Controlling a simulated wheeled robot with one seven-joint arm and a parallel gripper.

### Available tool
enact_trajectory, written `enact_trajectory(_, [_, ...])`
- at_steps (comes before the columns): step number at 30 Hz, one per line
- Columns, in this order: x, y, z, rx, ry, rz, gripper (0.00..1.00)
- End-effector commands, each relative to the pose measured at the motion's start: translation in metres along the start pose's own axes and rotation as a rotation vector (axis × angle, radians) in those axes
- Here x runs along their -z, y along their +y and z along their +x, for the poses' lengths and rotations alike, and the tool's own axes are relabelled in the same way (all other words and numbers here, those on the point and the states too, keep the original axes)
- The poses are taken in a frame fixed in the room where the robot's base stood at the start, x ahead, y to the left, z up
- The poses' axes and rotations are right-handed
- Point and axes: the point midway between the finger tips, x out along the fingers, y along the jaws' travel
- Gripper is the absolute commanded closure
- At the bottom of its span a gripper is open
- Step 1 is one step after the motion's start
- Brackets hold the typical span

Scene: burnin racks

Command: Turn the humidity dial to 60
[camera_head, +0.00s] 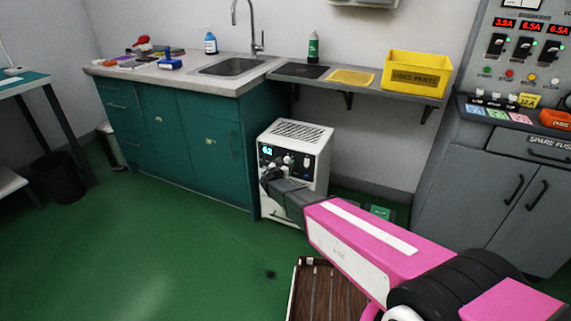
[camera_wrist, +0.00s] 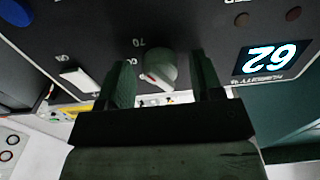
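The humidity dial (camera_wrist: 160,67) is a grey-green round knob with a pale pointer mark, on a dark panel in the wrist view. A "70" label is printed near it. The blue-lit display (camera_wrist: 270,59) appears upside down there, reads 62 and has a humidity label. My gripper (camera_wrist: 163,75) is open, with one finger on each side of the dial and visible gaps between. Whether the fingertips reach past the knob's face is unclear. In the head view my gripper (camera_head: 269,180) is at the front of the white cabinet unit (camera_head: 304,141) and hides part of its panel.
A white switch (camera_wrist: 78,80) and a blue knob (camera_wrist: 15,13) are on the same panel. In the head view, a shelf (camera_head: 350,84) with a yellow bin (camera_head: 414,75) hangs behind the unit. Teal cupboards (camera_head: 185,135) stand left.

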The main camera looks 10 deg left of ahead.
Motion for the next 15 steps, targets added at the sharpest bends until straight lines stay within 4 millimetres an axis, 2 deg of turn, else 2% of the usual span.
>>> enact_trajectory(1, [0.0001, 0.0, -0.0001, 0.0, 0.0, 0.0, 0.57])
enact_trajectory(3, [0.0001, 0.0001, -0.0001, 0.0, 0.0, 0.0, 0.8])
enact_trajectory(4, [0.0001, 0.0001, -0.0001, 0.0, 0.0, 0.0, 0.87])
enact_trajectory(15, [0.0001, 0.0, -0.0001, 0.0, 0.0, -0.04, 0.87])
